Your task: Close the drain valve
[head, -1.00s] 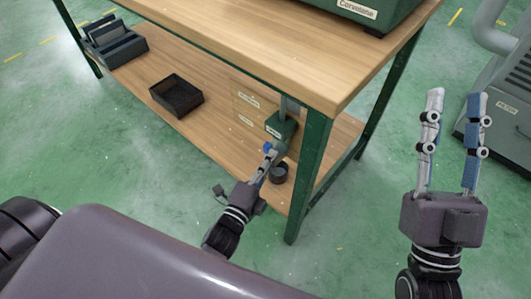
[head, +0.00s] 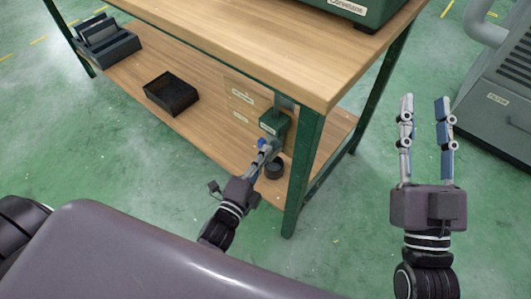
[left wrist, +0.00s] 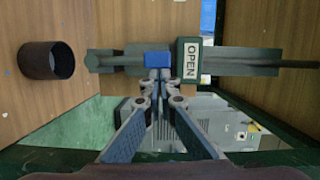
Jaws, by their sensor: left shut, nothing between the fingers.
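The drain valve (left wrist: 120,60) is a grey pipe fitting under the bench, with a green block (head: 273,124) and a plate reading OPEN (left wrist: 191,60). A small blue part (left wrist: 158,59) sits on the pipe beside the plate; it also shows in the head view (head: 261,143). My left gripper (left wrist: 158,75) is shut and empty, its tips right at the blue part; I cannot tell whether they touch it. In the head view my left gripper (head: 260,152) reaches in from below. My right gripper (head: 425,97) is open and empty, pointing up, right of the bench.
A dark cup (head: 274,169) stands on the shelf below the valve; it also shows in the left wrist view (left wrist: 47,60). A green bench leg (head: 305,165) is just right of the valve. A black tray (head: 171,94) lies further left. A grey machine (head: 497,90) stands at right.

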